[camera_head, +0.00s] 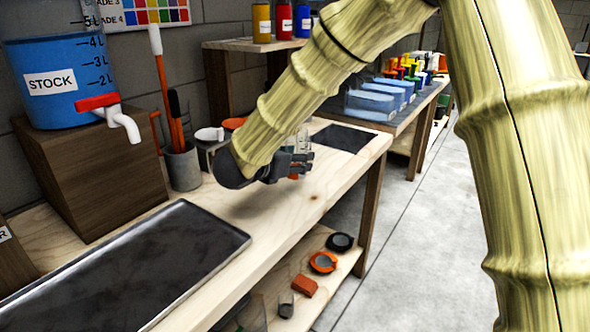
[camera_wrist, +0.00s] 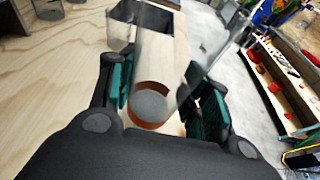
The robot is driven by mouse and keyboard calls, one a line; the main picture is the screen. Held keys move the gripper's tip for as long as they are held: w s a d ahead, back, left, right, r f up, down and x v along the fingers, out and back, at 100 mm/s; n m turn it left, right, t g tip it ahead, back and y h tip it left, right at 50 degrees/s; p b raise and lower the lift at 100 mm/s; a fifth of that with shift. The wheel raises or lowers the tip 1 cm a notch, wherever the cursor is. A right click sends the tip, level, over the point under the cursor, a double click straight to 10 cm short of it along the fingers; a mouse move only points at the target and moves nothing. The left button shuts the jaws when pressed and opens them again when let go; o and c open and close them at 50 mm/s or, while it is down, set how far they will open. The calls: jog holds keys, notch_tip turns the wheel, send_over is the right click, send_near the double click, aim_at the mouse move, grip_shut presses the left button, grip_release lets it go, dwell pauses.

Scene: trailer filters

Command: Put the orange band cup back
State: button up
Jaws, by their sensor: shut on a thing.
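My gripper (camera_head: 295,165) is above the wooden bench (camera_head: 262,213), near its far right part. In the wrist view its teal-padded fingers (camera_wrist: 160,98) are shut on a clear cup with an orange band (camera_wrist: 152,88). The cup's grey round end and orange ring show between the fingers, and its clear wall extends away from them. In the head view the cup (camera_head: 303,138) is mostly hidden by my gripper. I cannot tell whether it touches the bench.
A small holder (camera_head: 207,150) with white and orange round pieces stands behind my arm. A dark mat (camera_head: 343,137) lies at the bench's far end. A dark tray (camera_head: 125,265) fills the near left. The blue stock tank (camera_head: 62,70) stands behind. The lower shelf (camera_head: 325,285) holds rings.

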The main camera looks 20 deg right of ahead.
jog(key=shift+w+d, duration=0.15)
jog(key=shift+w, duration=0.2)
jog(key=f, duration=0.3)
jog(key=shift+w+f+b, duration=0.2)
jog(key=shift+f+b, duration=0.1)
jog(key=shift+s+f, duration=0.1)
jog(key=shift+f, duration=0.05)
jog(key=o, duration=1.3)
